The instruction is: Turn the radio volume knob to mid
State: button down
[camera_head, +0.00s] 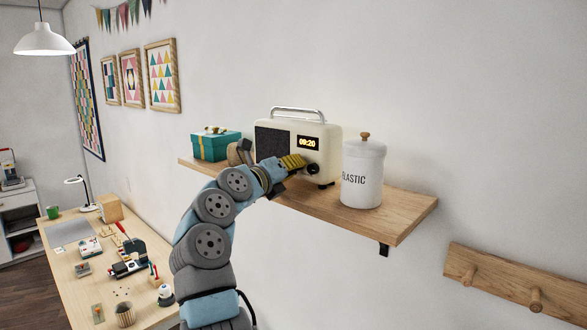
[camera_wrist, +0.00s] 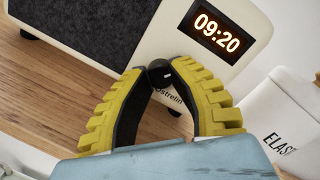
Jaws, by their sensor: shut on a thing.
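The cream radio (camera_head: 325,135) stands on the wooden shelf, with a dark speaker panel, a chrome handle and a display reading 09:20. It fills the top of the wrist view (camera_wrist: 150,55). The black volume knob (camera_wrist: 160,72) has a pale mark and sits low on the radio's front; in the head view a dark knob (camera_head: 312,169) shows at my fingertips. My gripper (camera_wrist: 158,75), with yellow ribbed fingers, is shut on the knob, one fingertip on each side. It also shows in the head view (camera_head: 304,164). The knob's scale is not readable.
A white canister (camera_head: 362,180) lettered ELASTIC stands close right of the radio. A teal gift box (camera_head: 214,147) stands to its left. The shelf (camera_head: 400,214) has free room at its right end. A cluttered worktable (camera_head: 90,262) is below left.

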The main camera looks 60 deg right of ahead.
jog(key=shift+m, duration=0.6)
jog(key=c, duration=0.8)
grip_release()
jog(key=shift+a, duration=0.1)
jog(key=shift+w+a, duration=0.15)
jog(key=shift+a, duration=0.45)
jog(key=a, duration=0.7)
jog(key=w+a, duration=0.1)
jog(key=a, duration=0.2)
jog(key=shift+a, duration=0.25)
